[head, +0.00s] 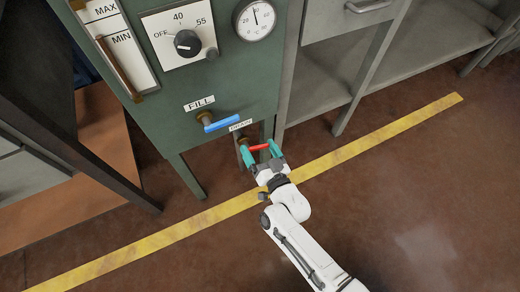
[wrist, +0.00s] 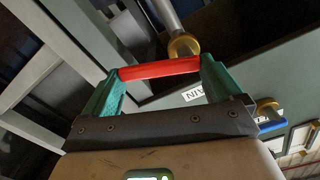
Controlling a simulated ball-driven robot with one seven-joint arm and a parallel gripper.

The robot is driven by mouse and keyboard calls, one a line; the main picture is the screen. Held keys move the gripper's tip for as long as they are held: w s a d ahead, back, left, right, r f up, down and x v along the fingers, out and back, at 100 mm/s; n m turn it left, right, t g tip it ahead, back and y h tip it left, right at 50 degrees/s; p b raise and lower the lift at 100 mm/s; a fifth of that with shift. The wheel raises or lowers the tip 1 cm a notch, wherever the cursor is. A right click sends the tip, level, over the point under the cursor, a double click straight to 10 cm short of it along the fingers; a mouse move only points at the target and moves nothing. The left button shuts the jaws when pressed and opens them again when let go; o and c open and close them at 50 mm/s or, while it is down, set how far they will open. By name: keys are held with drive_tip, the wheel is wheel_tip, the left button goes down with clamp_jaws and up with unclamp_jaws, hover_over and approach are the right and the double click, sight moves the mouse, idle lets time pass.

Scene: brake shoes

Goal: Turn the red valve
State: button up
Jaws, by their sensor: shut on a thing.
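The red valve handle (head: 259,147) is at the lower right of the green cabinet, just below the DRAIN label (head: 240,125). My gripper (head: 261,151) is at the handle, with one green finger at each end of it. In the wrist view the red valve handle (wrist: 159,69) spans between the fingertips of my gripper (wrist: 160,74), which is shut on it. The brass valve body (wrist: 184,46) shows behind the handle, on a grey pipe. The handle lies roughly crosswise between the fingers.
A blue valve handle (head: 223,123) under the FILL label (head: 199,104) is close to the upper left of my gripper. A dial knob (head: 187,43) and a gauge (head: 256,19) are higher on the cabinet. A grey workbench (head: 345,70) stands at right. Open floor lies in front.

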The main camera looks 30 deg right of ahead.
drive_tip(key=shift+a+f+m+b, duration=0.4)
drive_tip(key=shift+m+b, duration=0.3)
drive_tip(key=shift+m, duration=1.4)
drive_tip(key=shift+a+f+m+b, duration=0.25)
drive_tip(key=shift+f+m+b, duration=0.4)
drive_tip(key=shift+m, duration=1.45)
drive_tip(key=shift+a+f+m+b, duration=0.35)
drive_tip(key=shift+m+b, duration=0.45)
drive_tip(key=shift+m, duration=1.3)
drive_tip(key=o, duration=1.2)
drive_tip(key=shift+c, duration=0.2)
drive_tip(key=s+p, duration=0.2)
drive_tip(key=s, duration=0.9)
drive_tip(key=shift+w, duration=0.1)
